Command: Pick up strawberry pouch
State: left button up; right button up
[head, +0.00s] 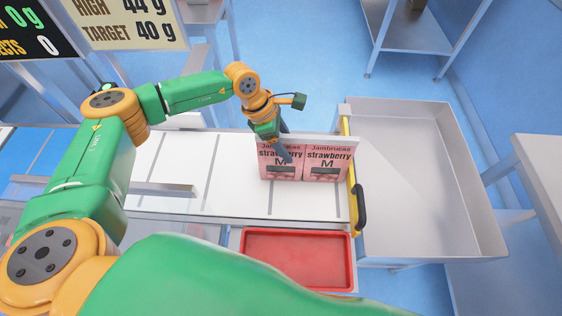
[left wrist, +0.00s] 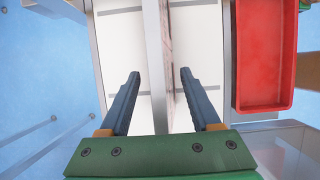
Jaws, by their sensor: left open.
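Two pink strawberry pouches stand side by side on the white conveyor in the head view, a left one (head: 270,171) and a right one (head: 328,165). My left gripper (head: 284,152) is at the left pouch, with one finger in front of its printed face; the other finger is mostly hidden. In the left wrist view the open left gripper (left wrist: 160,76) has its fingers on either side of a pale rail and a thin pink pouch edge (left wrist: 166,28). The fingers look apart from the pouch, though contact is hard to tell. My right gripper is out of view.
A pale rail (left wrist: 153,70) runs behind the pouches. A yellow-edged gate with a black handle (head: 361,205) stands right of them, before a large grey bin (head: 460,240). A red tray (head: 297,289) lies in front of the conveyor. The belt left of the pouches is clear.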

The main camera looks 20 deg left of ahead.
pick_arm(q)
jog(key=shift+f, duration=0.2)
dwell(0.3)
grip_shut()
dwell(1.3)
